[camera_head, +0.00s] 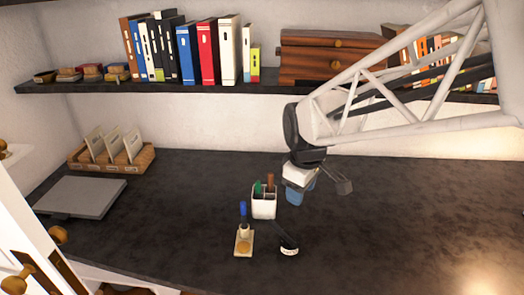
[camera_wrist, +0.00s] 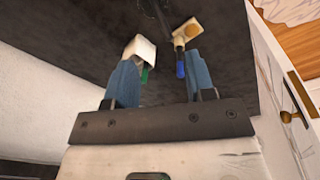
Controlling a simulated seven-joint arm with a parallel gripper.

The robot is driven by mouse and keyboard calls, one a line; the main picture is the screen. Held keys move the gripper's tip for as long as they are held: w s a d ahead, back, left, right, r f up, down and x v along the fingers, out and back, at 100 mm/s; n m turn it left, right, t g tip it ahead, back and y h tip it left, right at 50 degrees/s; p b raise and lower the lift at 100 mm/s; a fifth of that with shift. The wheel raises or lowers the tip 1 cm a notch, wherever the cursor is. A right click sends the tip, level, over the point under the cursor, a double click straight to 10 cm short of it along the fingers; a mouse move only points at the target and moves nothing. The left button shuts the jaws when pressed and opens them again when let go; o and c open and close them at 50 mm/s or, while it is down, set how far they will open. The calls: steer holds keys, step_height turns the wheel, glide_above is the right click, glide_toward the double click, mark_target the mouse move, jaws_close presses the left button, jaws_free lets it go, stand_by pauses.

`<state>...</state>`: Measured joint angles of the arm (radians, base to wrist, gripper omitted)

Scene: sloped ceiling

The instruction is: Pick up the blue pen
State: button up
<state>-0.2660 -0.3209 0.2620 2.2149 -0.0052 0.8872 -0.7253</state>
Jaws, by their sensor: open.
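The blue pen (camera_head: 243,210) stands upright in a small holder with a pale wooden base (camera_head: 244,246) on the dark desk. In the wrist view the blue pen (camera_wrist: 180,68) shows between the fingers, closer to the right one, with its holder (camera_wrist: 188,31) beyond. My gripper (camera_head: 301,194) has blue fingers and is to the right of the pen and farther back, above the desk. In the wrist view my gripper (camera_wrist: 161,57) is open, with a finger on each side and nothing held.
A white cup (camera_head: 264,207) with green and brown pens stands between the pen holder and my gripper. A grey laptop-like slab (camera_head: 80,197) and a file basket (camera_head: 140,160) are left. The desk's right side is clear.

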mark_target(244, 213)
steer(key=w+a+f+n, duration=0.2)
steer(key=a+f, duration=0.1)
steer(key=a, duration=0.2)
steer(key=w+a+f+n, duration=0.3)
steer(key=a, duration=0.2)
steer(key=w+a+f+n+g, duration=0.1)
steer(key=w+a+f+n, duration=0.2)
steer(key=a, duration=0.2)
steer(key=shift+w, duration=0.15)
steer(key=shift+f, duration=0.1)
steer(key=shift+f, duration=1.15)
steer(key=shift+f, duration=0.15)
steer(key=shift+a+f, duration=0.15)
steer(key=shift+f, duration=2.3)
jaws_close()
